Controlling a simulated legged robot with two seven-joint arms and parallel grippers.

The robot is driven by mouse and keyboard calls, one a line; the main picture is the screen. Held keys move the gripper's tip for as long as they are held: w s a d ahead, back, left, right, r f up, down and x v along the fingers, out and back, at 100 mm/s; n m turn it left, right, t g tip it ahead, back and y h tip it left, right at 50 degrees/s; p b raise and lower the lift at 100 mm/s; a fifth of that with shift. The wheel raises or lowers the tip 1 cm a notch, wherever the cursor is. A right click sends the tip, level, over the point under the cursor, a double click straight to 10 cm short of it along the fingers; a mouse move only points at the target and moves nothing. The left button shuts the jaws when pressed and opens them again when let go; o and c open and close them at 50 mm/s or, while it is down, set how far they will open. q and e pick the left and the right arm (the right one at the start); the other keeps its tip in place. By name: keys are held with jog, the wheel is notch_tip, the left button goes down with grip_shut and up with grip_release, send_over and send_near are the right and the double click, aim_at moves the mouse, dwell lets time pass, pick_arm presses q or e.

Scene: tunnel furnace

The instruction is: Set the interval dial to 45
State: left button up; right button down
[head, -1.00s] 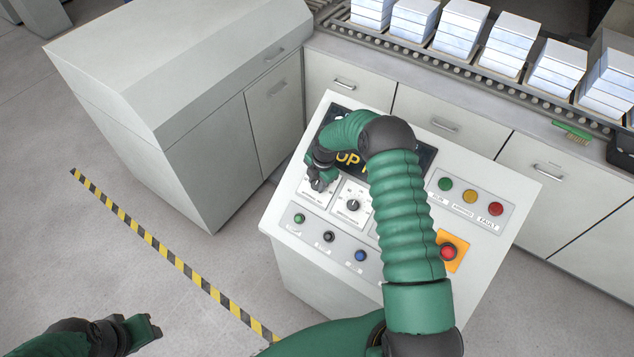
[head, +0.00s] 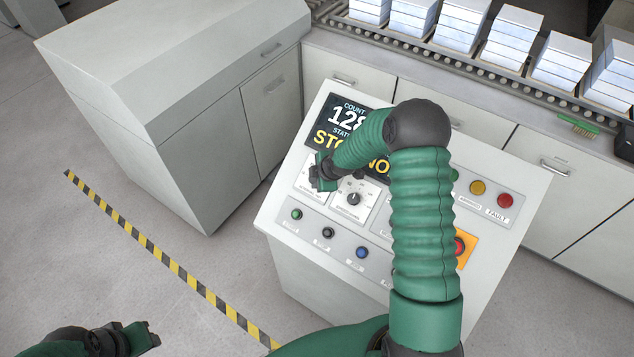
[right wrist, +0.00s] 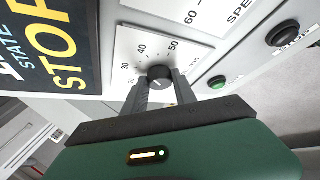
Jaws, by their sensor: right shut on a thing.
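The interval dial (right wrist: 160,76) is a round black knob on a white scale plate (right wrist: 128,42), on the sloping control panel (head: 285,215). In the right wrist view the scale reads 30, 40 and 50, with a partly hidden number below 30. My right gripper (right wrist: 161,92) has one finger on each side of the knob and is shut on it. The knob's pointer is too unclear to read. In the head view my right gripper (head: 318,178) covers the dial. My left gripper (head: 148,336) is low at the left, away from the panel; its jaw gap is unclear.
A second dial (head: 353,199) sits just right of the interval dial. Green (head: 297,214), black (head: 328,232) and blue (head: 362,252) buttons lie below. A red stop button (head: 459,247) and lamps are at the right. My right arm partly covers the display (head: 340,118).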

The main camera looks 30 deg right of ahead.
jog(key=m+b, duration=0.1)
jog(key=b, duration=0.1)
jog(key=f+m+t+h+b, duration=0.1)
jog(key=m+b, duration=0.1)
jog(key=b, duration=0.1)
jog(key=shift+s+a+t, duration=0.1)
jog(key=shift+a+t, duration=0.2)
jog(key=shift+a, duration=0.05)
jog(key=shift+r+m+t+h+b, duration=0.2)
jog(key=shift+m+t+h+b, duration=0.15)
jog(key=shift+m+b, duration=0.5)
jog(key=shift+r+m, duration=0.1)
jog(key=shift+m, duration=0.15)
jog(key=c, duration=1.3)
grip_release()
jog(key=o, duration=0.3)
jog(key=shift+r, duration=0.15)
